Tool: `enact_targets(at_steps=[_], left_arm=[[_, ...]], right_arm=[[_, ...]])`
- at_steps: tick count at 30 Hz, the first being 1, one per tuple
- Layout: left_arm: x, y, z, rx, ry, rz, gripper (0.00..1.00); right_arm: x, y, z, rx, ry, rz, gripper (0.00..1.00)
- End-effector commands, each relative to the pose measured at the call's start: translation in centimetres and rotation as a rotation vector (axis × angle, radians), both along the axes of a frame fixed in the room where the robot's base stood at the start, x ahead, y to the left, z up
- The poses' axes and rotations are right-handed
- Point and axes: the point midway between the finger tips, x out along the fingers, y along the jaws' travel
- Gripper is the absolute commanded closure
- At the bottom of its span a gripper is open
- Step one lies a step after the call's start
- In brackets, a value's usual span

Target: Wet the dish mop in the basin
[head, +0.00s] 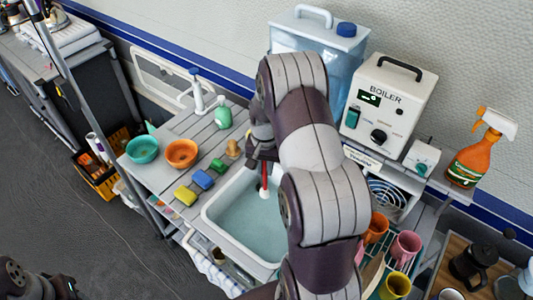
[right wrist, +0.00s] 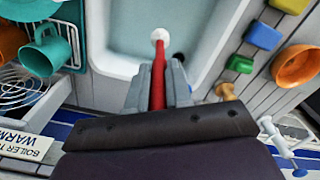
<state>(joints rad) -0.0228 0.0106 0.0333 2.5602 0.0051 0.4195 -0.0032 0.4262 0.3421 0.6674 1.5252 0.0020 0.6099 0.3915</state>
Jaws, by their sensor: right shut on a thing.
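The dish mop has a red handle and a small white head; it shows in the head view (head: 264,193) and the right wrist view (right wrist: 159,35). My right gripper (head: 262,168) is shut on the red handle, seen closely in the right wrist view (right wrist: 158,88). The white basin (head: 209,218) holds pale blue-green water (head: 248,218). The mop head is over the basin's back part, pointing down; whether it touches the water I cannot tell. My right arm hides part of the basin's right side. Part of my left arm (head: 38,284) shows at bottom left; its jaws are unclear.
Left of the basin are blue (head: 202,179), yellow (head: 184,195) and green (head: 218,166) sponges, a wooden knob-shaped thing (head: 233,149), and orange (head: 181,153) and teal (head: 142,149) bowls. A boiler (head: 388,105) stands behind at right. Several mugs (head: 405,246) stand right of the basin.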

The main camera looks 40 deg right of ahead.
Motion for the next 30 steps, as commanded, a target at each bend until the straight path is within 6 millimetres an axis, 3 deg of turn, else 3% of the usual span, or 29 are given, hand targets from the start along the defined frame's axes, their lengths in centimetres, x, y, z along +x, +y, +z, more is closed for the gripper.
enact_targets(at_steps=[13, 30], left_arm=[[0.0, 0.0, -4.8, 0.000, 0.000, 0.000, 0.57], [0.0, 0.0, -9.1, 0.000, 0.000, 0.000, 0.57]], right_arm=[[0.0, 0.0, -5.6, -0.001, -0.001, 0.002, 1.00], [0.0, 0.0, -12.5, -0.001, -0.001, 0.003, 1.00]])
